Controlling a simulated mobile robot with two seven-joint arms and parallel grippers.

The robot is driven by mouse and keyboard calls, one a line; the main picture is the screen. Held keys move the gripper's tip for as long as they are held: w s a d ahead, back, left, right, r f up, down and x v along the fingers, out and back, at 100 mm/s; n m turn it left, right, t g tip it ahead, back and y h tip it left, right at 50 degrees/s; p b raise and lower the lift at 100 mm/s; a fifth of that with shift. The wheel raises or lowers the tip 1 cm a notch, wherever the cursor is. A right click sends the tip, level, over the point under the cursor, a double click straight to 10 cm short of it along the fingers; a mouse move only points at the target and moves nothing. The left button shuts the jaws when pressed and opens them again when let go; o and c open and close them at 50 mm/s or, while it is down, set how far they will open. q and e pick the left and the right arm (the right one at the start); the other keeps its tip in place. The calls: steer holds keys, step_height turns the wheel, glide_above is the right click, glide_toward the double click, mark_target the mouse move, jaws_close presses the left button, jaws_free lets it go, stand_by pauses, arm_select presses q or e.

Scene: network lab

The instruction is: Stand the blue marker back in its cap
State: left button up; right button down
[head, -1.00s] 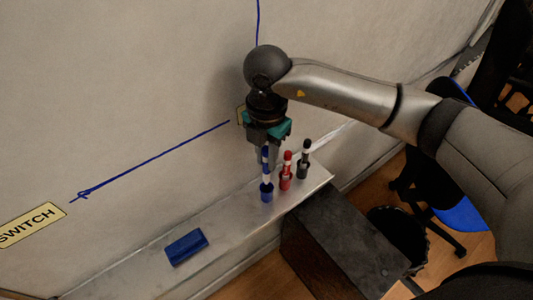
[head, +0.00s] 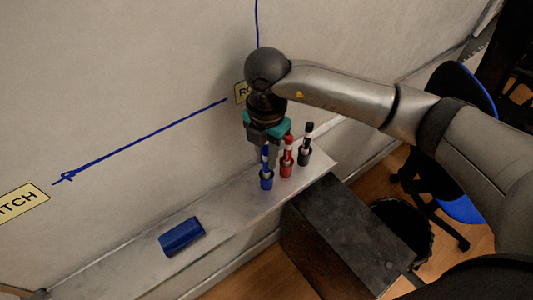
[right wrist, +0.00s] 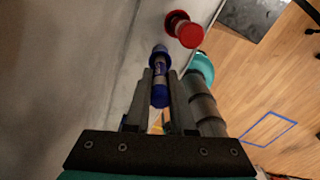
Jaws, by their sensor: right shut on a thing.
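The blue marker (head: 265,157) is upright, with a white band, in my right gripper (head: 264,150). The right gripper is shut on it, with a finger on either side of the marker (right wrist: 160,92) in the right wrist view. The blue cap (head: 267,181) stands on the tray directly below, in line with the marker; it also shows in the right wrist view (right wrist: 159,52). The marker's lower end meets the cap's mouth; how deep it sits I cannot tell. My left gripper is not in view.
A red marker (head: 287,158) and a black marker (head: 306,145) stand upright close on the right. A blue eraser (head: 182,236) lies on the tray (head: 225,213) to the left. The whiteboard (head: 130,100) rises behind. A dark box (head: 345,235) is below the tray's right end.

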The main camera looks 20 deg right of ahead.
steer(key=c, duration=0.7)
jaws_free()
step_height(320, 180, up, 15)
steer(key=shift+r, duration=0.15)
stand_by(0.6)
